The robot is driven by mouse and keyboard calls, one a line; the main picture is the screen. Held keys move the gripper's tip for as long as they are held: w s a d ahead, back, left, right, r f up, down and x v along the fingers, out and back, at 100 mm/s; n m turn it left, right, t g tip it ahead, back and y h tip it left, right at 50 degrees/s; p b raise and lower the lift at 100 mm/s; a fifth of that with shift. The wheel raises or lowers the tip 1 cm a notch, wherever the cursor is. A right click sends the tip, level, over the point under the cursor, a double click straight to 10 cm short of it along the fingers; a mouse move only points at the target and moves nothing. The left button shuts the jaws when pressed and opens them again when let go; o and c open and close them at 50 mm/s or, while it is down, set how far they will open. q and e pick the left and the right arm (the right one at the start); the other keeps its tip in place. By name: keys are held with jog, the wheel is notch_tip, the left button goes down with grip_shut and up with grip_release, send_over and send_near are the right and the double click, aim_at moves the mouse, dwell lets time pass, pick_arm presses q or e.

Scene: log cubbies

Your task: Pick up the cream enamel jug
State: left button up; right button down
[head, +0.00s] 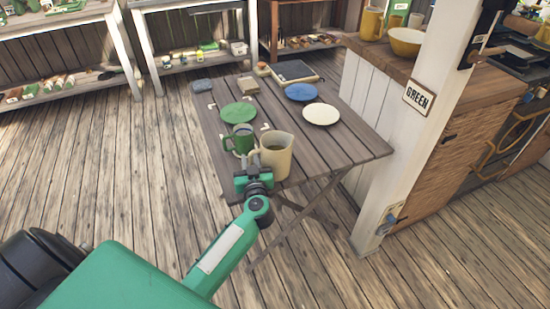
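The cream enamel jug (279,158) stands upright near the front edge of a wooden folding table. Its handle is on its left side. A green mug (241,143) stands just left of the jug. My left gripper (252,168) is at the table's front edge, at the lower left of the jug, close to its handle. Its fingertips are small and partly lost against the handle and mug, so I cannot tell whether they are open, shut or touching the handle. My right gripper is not in view.
On the table (345,147) lie a green plate (239,112), a blue bowl (301,92), a cream plate (321,114) and a dark tray (295,71). A white post (407,130) with a GREEN sign stands at the right. The table's right front is bare.

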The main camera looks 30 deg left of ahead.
pick_arm(q)
grip_shut()
jog(key=shift+d, duration=0.1)
dwell(1.3)
